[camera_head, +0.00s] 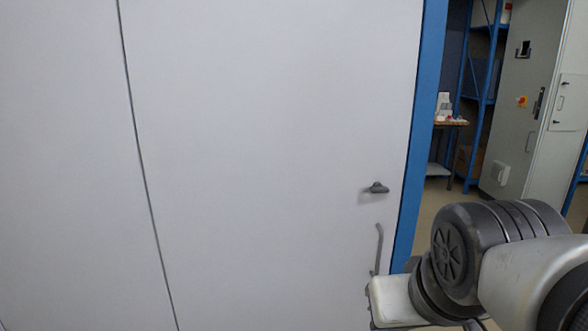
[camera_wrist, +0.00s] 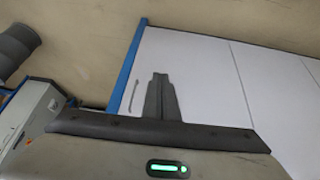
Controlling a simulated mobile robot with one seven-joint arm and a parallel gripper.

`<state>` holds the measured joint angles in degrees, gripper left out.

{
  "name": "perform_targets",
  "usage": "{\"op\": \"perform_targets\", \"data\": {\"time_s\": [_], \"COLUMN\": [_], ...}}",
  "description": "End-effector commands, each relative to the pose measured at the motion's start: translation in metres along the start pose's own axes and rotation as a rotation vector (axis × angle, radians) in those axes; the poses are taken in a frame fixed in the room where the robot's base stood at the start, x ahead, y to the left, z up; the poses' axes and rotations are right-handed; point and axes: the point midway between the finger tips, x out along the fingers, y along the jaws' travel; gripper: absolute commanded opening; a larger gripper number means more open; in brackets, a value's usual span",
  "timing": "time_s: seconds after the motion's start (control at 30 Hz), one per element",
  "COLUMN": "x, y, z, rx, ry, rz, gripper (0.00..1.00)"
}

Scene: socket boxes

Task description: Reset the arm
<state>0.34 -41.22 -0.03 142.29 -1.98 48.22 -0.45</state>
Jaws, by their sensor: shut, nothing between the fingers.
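My gripper (camera_wrist: 159,78) shows in the wrist view as two dark grey fingers close together, shut and empty. The fingers stand out in front of large white panels. Nothing touches the fingertips in that view. In the head view my arm reaches in from the lower right, in front of the panel's blue edge. I cannot make out the gripper's fingers in the head view.
A white panel (camera_head: 260,130) with a grey knob (camera_head: 376,188) and a bent grey handle (camera_head: 379,245) fills most of the head view. A blue post (camera_head: 421,120) edges it. Beyond stand blue shelving (camera_head: 488,95) and a grey cabinet (camera_head: 530,90).

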Motion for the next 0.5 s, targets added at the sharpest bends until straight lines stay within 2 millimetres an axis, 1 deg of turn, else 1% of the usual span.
{"op": "perform_targets", "data": {"time_s": [0.03,0.1,0.17,0.27,0.4,0.5], "x": [-0.002,-0.035,-0.05,-0.078,-0.123,-0.153], "y": [-0.01,-0.008,-0.007,-0.006,-0.004,-0.002], "z": [0.023,0.002,-0.008,-0.024,-0.052,-0.069], "rx": [0.025,0.028,0.027,0.026,0.025,0.025], "ry": [-0.04,-0.045,-0.046,-0.046,-0.045,-0.045], "rz": [-0.034,-0.034,-0.032,-0.031,-0.03,-0.03], "gripper": [0.0,0.0,0.0,0.0,0.0,0.0]}}
